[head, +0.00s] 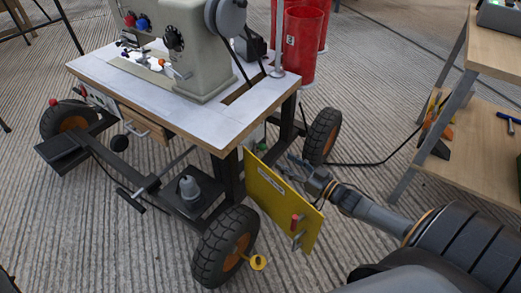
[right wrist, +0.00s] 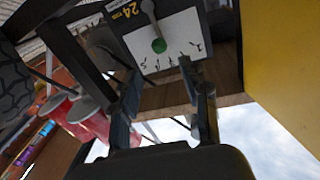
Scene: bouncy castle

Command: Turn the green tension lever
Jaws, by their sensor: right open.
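The tension lever (right wrist: 150,17) shows at the top of the right wrist view, a grey arm ending in a green ball knob (right wrist: 159,45). It lies over a white scale plate (right wrist: 180,32) with dark tick marks, on a dark box labelled 24. My right gripper (right wrist: 160,85) is open and empty, its two fingers spread below the knob in that view and apart from it. In the head view my right gripper (head: 294,168) reaches in from the right, beside the yellow panel under the sewing table. The lever cannot be made out clearly there. My left gripper is out of view.
The yellow panel (head: 270,195) with a red handle stands close to my right gripper; it also fills the right of the right wrist view (right wrist: 285,60). A wheeled sewing table (head: 215,125) carries a sewing machine (head: 185,50).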

